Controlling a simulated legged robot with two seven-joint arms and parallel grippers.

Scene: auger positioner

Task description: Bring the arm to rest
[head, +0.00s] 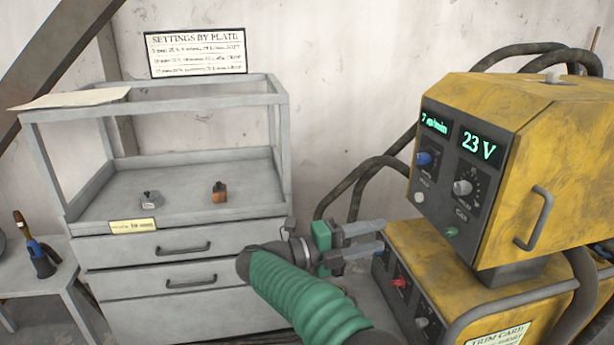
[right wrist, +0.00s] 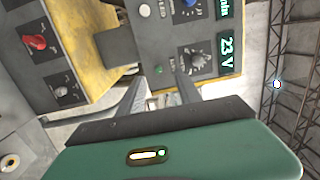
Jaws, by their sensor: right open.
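My right arm reaches in from the bottom of the head view in a green sleeve. Its right gripper (head: 372,240) is open and empty, with its two grey fingers apart and pointing right. It hangs in front of the yellow welding machine (head: 560,125), left of the upper unit's control panel and above the lower unit. In the right wrist view the open fingers (right wrist: 158,90) spread toward the machine, whose panel shows sideways with a "23 V" display (right wrist: 228,50). Nothing is between the fingers. My left gripper is not in view.
A grey drawer cabinet (head: 180,253) stands left, with two small parts on its top tray. A settings sign (head: 197,52) is above it. A side table (head: 40,280) holds a small tool. Black hoses (head: 350,190) run behind the machine.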

